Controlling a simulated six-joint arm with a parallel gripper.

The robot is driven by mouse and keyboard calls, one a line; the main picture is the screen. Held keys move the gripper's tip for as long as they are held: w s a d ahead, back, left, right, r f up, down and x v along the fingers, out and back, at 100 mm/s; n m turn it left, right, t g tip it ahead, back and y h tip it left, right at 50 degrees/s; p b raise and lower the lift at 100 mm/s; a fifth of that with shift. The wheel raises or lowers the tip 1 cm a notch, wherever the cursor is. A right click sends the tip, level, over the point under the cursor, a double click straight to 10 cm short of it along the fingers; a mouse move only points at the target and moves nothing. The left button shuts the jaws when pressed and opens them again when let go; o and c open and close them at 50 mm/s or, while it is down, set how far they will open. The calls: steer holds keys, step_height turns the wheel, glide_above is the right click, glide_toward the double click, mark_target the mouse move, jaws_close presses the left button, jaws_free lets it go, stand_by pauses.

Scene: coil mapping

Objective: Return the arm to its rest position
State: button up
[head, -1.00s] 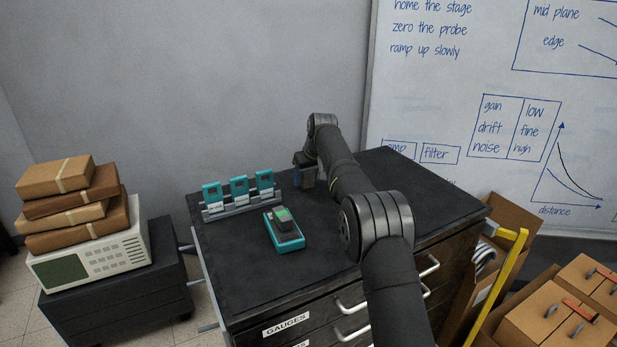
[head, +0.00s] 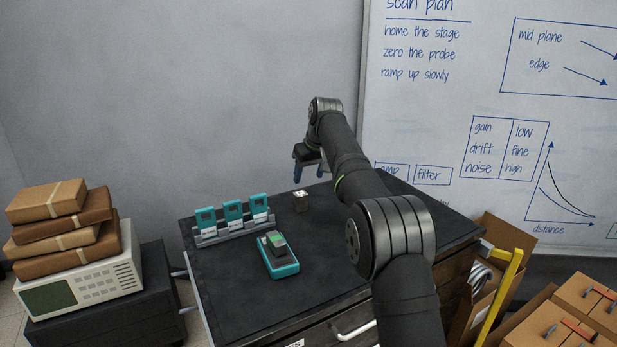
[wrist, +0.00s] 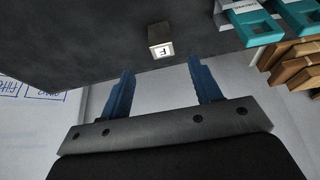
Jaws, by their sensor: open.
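My gripper (head: 308,174) is open and empty, raised above the far part of the dark cabinet top (head: 340,265). Its two blue fingers stand apart in the wrist view (wrist: 160,88), with nothing between them. A small dark block (head: 302,203) with a pale top stands on the cabinet top below and in front of the gripper. In the wrist view the block (wrist: 160,41) shows a white label with a letter, beyond the fingertips and apart from them.
A rack with three teal cards (head: 232,220) stands at the cabinet's left. A teal device with a green screen (head: 279,256) lies near the middle. Packages on an instrument (head: 80,285) stand far left. Boxes (head: 560,315) and a yellow frame (head: 497,300) stand right. A whiteboard (head: 480,90) is behind.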

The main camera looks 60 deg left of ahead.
mark_target(303, 198)
steer(key=x, duration=1.2)
steer(key=shift+a+f, duration=0.1)
steer(key=shift+f, duration=0.1)
step_height(303, 198, up, 3)
steer(key=shift+f, duration=0.15)
steer(key=shift+r, duration=0.7)
steer(key=shift+f, duration=0.1)
